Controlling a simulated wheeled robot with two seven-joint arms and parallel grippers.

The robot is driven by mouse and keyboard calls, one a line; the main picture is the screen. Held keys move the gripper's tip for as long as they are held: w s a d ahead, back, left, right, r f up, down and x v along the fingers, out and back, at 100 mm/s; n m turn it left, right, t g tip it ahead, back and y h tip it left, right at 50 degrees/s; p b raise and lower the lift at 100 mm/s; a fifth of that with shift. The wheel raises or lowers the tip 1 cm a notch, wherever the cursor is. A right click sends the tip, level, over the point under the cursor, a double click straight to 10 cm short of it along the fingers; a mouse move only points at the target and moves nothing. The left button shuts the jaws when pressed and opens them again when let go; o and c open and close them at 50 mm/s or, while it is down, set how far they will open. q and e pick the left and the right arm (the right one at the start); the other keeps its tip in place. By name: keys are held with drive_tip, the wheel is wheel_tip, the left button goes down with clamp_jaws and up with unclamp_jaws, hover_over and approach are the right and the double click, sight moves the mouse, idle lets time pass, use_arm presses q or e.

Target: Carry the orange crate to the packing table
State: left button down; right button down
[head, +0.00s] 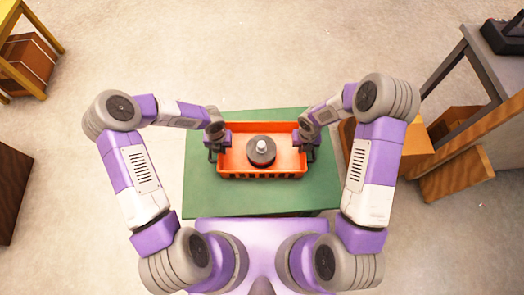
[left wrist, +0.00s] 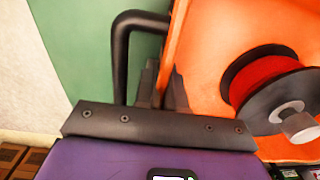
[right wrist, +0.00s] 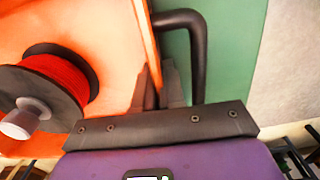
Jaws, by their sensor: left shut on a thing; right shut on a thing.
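The orange crate (head: 290,160) sits over the green table top (head: 262,205) in the head view; I cannot tell whether it rests on it or is just above. A black spool with red winding (head: 261,151) stands inside the crate; it also shows in the left wrist view (left wrist: 268,72) and the right wrist view (right wrist: 58,75). My left gripper (head: 217,148) is shut on the crate's left side, at the black handle (left wrist: 122,50). My right gripper (head: 306,146) is shut on its right side, at the other black handle (right wrist: 196,50).
Brown boxes (head: 455,125) and a grey-topped table (head: 480,65) stand at the right. A yellow-framed stand with a brown box (head: 27,60) is at the upper left. A dark brown block (head: 12,190) is at the left edge. Open floor (head: 270,60) lies beyond the green table.

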use_arm(q)
drive_tip(key=shift+r, duration=0.1)
use_arm(e)
drive_tip(key=shift+r, duration=0.1)
